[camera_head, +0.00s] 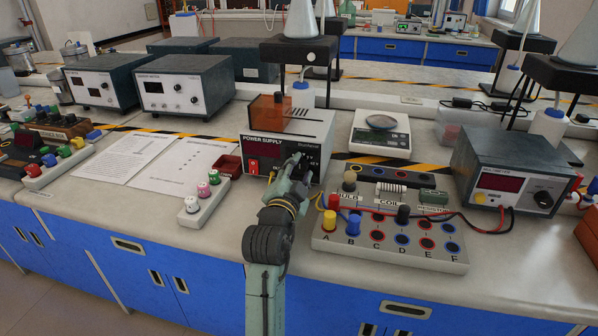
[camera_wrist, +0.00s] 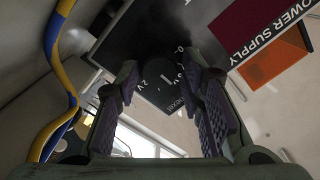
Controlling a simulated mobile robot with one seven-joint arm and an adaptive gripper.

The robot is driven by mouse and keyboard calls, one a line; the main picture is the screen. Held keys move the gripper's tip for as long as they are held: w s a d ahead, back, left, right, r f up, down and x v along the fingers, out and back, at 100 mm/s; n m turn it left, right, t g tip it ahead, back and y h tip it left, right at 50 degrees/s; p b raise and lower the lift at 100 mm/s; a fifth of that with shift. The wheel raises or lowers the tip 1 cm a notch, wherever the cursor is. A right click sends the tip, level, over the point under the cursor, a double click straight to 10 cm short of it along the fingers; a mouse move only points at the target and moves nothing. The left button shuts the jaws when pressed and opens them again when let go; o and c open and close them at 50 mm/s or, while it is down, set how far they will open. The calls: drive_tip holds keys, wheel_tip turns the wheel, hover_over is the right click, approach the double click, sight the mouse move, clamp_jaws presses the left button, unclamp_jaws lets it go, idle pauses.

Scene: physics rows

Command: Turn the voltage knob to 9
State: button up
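The power supply (camera_head: 283,140), a white and dark box with a red display, stands on the bench in the middle of the head view. Its red and orange parts (camera_wrist: 270,50) show at the upper right in the wrist view. The voltage knob (camera_wrist: 160,80) is dark with a white pointer line and sits on the black panel. My gripper (camera_head: 302,168) is at the right part of the supply's front and hides the knob in the head view. In the wrist view my gripper (camera_wrist: 160,82) is open, with one finger on each side of the knob. Whether the pads touch it is unclear.
A terminal board (camera_head: 390,248) with coloured posts lies just right of my arm. A voltmeter box (camera_head: 510,172) and a scale (camera_head: 380,135) stand to the right. A yellow-blue cable (camera_wrist: 52,75) runs along the wrist view's left side. Papers (camera_head: 185,165) lie left.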

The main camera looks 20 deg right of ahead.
clamp_jaws()
drive_tip(key=shift+f+m+b, duration=0.15)
drive_tip(key=shift+m+b, duration=0.25)
drive_tip(key=shift+b, duration=0.2)
drive_tip(key=shift+f+m+b, duration=0.1)
drive_tip(key=shift+m+b, duration=0.8)
drive_tip(key=shift+b, duration=0.35)
drive_tip(key=m+b, duration=0.3)
drive_tip(key=shift+m+b, duration=1)
drive_tip(key=shift+m, duration=0.1)
